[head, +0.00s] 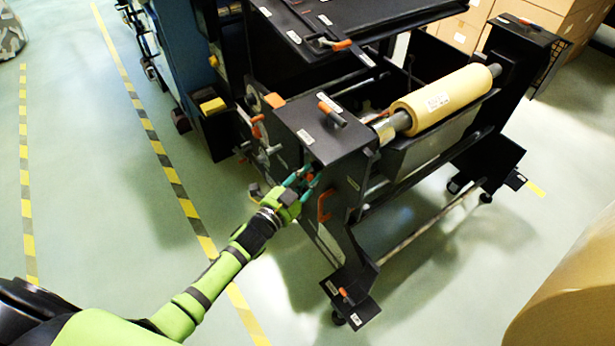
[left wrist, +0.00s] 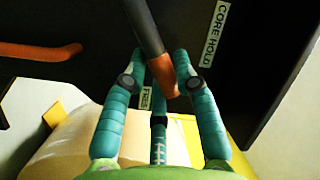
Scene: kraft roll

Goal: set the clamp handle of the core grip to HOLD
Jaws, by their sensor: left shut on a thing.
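The clamp handle of the core grip is a dark bar with an orange tip (left wrist: 162,74), on the black end panel (head: 345,143) of the roll stand. In the left wrist view the bar comes down from the top and its tip is beside the FREE label (left wrist: 147,98). The CORE HOLD label (left wrist: 212,32) is up and to the right, apart from the tip. My left gripper (left wrist: 164,68) has its teal fingers on either side of the orange tip, shut on it. In the head view my left gripper (head: 306,176) is at the panel's face and partly hides the handle. My right gripper is not in view.
A kraft roll (head: 440,98) lies on its shaft behind the panel. An orange grab handle (head: 323,206) juts out beside my left gripper. Another orange lever (head: 332,111) sits on the panel's top. Open floor (head: 120,200) lies to the left.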

